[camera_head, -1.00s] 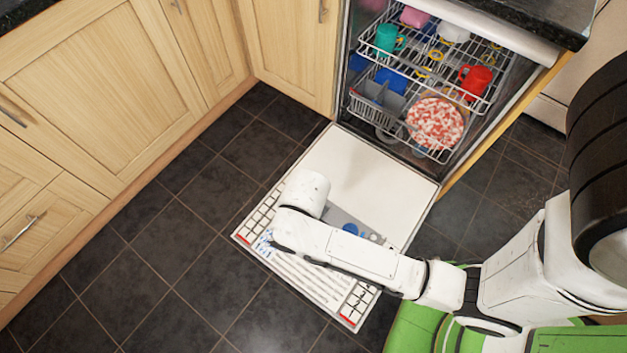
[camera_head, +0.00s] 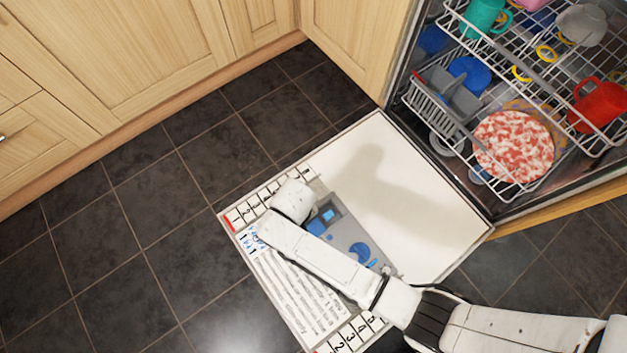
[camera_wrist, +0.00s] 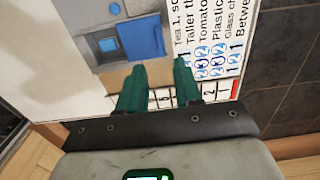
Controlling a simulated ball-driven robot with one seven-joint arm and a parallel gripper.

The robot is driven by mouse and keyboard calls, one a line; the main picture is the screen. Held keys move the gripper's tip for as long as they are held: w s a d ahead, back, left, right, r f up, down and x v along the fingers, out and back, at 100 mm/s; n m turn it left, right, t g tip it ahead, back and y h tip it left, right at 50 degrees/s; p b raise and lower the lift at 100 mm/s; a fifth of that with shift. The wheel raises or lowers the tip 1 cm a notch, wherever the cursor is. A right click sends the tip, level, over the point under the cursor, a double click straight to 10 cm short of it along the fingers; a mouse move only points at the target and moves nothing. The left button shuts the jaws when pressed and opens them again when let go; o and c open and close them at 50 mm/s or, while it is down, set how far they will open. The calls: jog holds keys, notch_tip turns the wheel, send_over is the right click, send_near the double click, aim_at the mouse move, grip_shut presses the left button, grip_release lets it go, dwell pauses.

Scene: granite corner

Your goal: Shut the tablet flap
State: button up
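The open dishwasher door (camera_head: 400,190) lies flat, with a grey dispenser panel (camera_head: 347,238) in its inner face. The blue tablet flap (camera_wrist: 146,38) shows beside a small lighter blue square (camera_wrist: 108,45); it appears raised from the panel. In the head view the flap (camera_head: 317,226) is partly beside my arm. My gripper (camera_wrist: 160,66) has two green fingers, apart with nothing between them. They are over the printed part of the door, just beside the flap's edge; contact cannot be told. In the head view my arm hides the fingers.
A round blue cap (camera_head: 360,252) sits on the same panel. The lower rack (camera_head: 440,110), with a patterned plate (camera_head: 513,147) and cups above, stands inside the dishwasher. Wooden cabinets (camera_head: 130,60) line the left; dark floor tiles (camera_head: 150,215) are clear.

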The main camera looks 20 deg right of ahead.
notch_tip(320, 180, down, 11)
jog(key=b, duration=0.6)
jog(key=shift+d, duration=0.1)
grip_shut()
jog(key=shift+r, duration=0.1)
dwell(1.1)
